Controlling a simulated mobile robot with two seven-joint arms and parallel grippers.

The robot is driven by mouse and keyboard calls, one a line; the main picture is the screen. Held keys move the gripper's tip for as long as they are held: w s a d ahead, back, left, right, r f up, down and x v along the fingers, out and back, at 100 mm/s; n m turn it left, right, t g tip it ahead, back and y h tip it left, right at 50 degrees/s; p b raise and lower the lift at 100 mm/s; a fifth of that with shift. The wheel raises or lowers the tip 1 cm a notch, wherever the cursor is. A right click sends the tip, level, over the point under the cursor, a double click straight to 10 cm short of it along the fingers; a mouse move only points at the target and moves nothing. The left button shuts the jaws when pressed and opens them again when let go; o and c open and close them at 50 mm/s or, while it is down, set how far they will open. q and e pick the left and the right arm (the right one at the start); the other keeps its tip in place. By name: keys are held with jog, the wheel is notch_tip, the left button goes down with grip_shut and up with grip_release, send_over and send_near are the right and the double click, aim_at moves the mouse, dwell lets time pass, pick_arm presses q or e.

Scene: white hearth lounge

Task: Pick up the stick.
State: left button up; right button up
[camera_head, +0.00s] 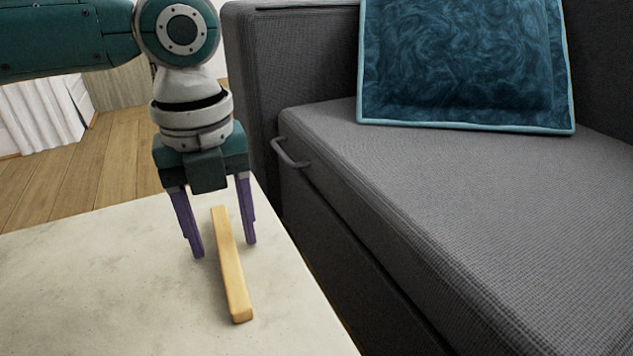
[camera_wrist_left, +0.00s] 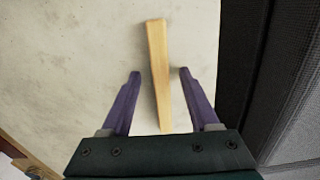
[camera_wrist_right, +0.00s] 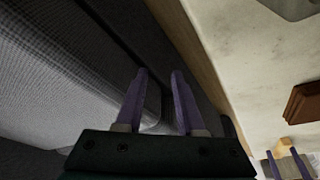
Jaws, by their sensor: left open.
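The stick (camera_head: 231,270) is a plain, pale wooden bar lying flat on the light stone-like tabletop (camera_head: 90,275). My left gripper (camera_head: 224,248) is open above the table, pointing down, with one purple finger on each side of the stick's far part. In the left wrist view the stick (camera_wrist_left: 158,70) runs lengthwise between the spread fingers (camera_wrist_left: 159,72), apart from both. My right gripper (camera_wrist_right: 158,73) shows only in its own wrist view, open and empty, beside the sofa.
A dark grey sofa (camera_head: 480,215) with a side handle (camera_head: 290,153) stands close along the table's right edge. A teal cushion (camera_head: 460,65) rests on it. In the right wrist view a brown block-like object (camera_wrist_right: 303,102) lies on the table. The table's left part is clear in the head view.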

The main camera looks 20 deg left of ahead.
pick_arm(q)
jog(key=shift+r, duration=0.1)
grip_shut()
dwell(0.3)
jog(key=shift+r, duration=0.1)
